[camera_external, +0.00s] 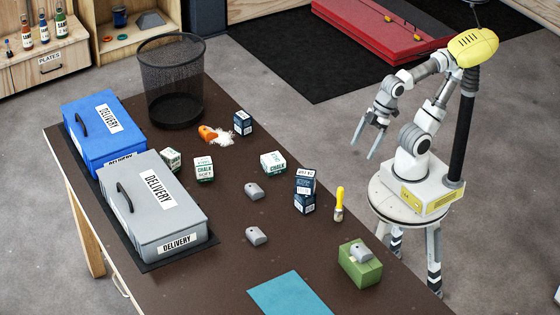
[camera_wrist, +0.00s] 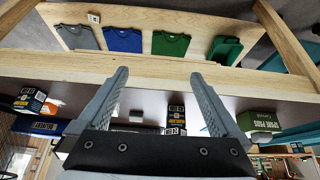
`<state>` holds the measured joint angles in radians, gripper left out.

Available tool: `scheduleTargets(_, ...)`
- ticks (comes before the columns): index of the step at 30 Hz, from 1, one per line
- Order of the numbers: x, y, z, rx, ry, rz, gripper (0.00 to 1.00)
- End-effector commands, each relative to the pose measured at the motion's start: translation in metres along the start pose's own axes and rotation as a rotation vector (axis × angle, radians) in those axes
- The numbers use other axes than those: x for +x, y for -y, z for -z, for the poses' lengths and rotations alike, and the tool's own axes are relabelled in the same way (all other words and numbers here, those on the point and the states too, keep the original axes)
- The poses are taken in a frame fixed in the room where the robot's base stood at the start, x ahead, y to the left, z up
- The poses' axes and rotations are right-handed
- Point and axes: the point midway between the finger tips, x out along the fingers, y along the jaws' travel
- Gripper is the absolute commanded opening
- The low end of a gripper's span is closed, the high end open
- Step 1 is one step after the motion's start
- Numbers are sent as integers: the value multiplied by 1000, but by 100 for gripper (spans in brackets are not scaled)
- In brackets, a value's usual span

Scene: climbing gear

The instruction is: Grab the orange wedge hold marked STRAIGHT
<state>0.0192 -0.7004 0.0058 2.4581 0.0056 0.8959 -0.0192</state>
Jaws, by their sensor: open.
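A small orange object (camera_external: 207,133) lies on the brown table beside a patch of white powder, near the mesh bin. I cannot tell whether it is the wedge hold, and no STRAIGHT marking is readable. Grey rounded pieces (camera_external: 254,191) (camera_external: 256,235) lie on the table, and another grey piece (camera_external: 360,254) sits on a green box (camera_external: 358,268). My gripper (camera_external: 365,146) is open and empty, in the air off the table's right side, well away from the orange object.
Blue (camera_external: 104,132) and grey (camera_external: 152,203) delivery boxes stand at the table's left. A black mesh bin (camera_external: 170,80) stands at the back. Several chalk boxes (camera_external: 273,162), dark stacked boxes (camera_external: 304,191) and a yellow-handled brush (camera_external: 339,203) stand between. A teal sheet (camera_external: 289,294) lies in front.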

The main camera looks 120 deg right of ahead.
Motion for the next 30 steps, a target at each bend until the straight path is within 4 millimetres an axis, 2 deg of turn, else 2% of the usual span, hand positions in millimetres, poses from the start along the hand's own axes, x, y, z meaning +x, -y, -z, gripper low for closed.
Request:
scheduleTargets(1,-9,-3,18,1,6,-5,100)
scheduleTargets(6,-24,-16,86,-11,21,-21,100)
scheduleTargets(13,-25,-46,178,-27,42,-30,100)
scheduleTargets(17,-26,-84,224,-42,67,-37,100)
scheduleTargets(21,-20,-130,266,-57,90,-34,100)
scheduleTargets(26,-10,-192,302,-66,110,-21,100)
scheduleTargets(30,2,-253,321,-69,120,-7,100)
